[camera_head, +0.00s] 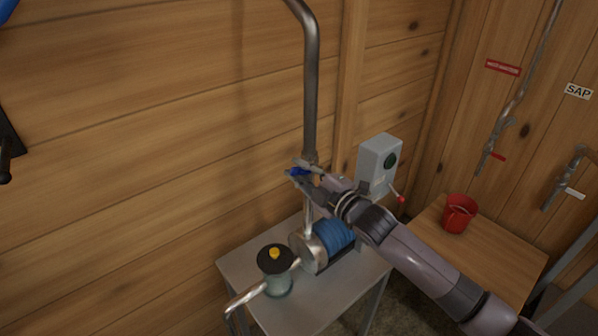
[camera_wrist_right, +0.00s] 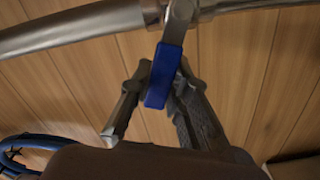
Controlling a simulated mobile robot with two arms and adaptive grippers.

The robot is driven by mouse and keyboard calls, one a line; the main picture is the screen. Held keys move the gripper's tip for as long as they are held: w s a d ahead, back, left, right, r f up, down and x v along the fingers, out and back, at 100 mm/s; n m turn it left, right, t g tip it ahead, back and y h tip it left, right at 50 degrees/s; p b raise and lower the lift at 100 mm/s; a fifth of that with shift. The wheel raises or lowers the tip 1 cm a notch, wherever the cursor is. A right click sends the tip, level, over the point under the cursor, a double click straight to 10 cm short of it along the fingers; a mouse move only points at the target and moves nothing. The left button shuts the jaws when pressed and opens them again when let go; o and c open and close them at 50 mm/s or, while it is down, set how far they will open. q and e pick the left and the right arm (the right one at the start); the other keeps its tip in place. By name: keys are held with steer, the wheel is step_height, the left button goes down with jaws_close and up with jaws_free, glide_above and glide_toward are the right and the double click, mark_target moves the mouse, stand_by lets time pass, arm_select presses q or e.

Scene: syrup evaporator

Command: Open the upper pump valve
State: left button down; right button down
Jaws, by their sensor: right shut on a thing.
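The upper pump valve has a blue handle (camera_head: 294,172) and sits on the vertical metal pipe (camera_head: 311,100) above the pump (camera_head: 314,250). In the right wrist view the blue handle (camera_wrist_right: 163,76) hangs from the grey valve body (camera_wrist_right: 180,22) and lies between my two fingers. My right gripper (camera_head: 304,171) reaches in from the right and is shut on the handle. It also shows in the right wrist view (camera_wrist_right: 160,88). Fingers and wrist partly hide the valve body in the head view. My left gripper is not in view.
The pump with a blue motor (camera_head: 334,235) and a black-topped filter (camera_head: 275,262) stands on a grey table (camera_head: 237,266). A grey switch box (camera_head: 377,163) with a red-tipped lever is close behind my right arm. A red mug (camera_head: 459,214) stands on a wooden table (camera_head: 500,258).

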steer(key=shift+w+d+r+m+p, duration=0.1)
steer(key=shift+d+r+m+p, duration=0.15)
steer(key=shift+m, duration=0.35)
steer(key=shift+w+d+r+m+p, duration=0.1)
steer(key=shift+r+m, duration=0.2)
steer(key=shift+m, duration=0.3)
steer(key=c, duration=1.5)
jaws_free()
steer(key=shift+s, duration=0.1)
steer(key=v, duration=1.2)
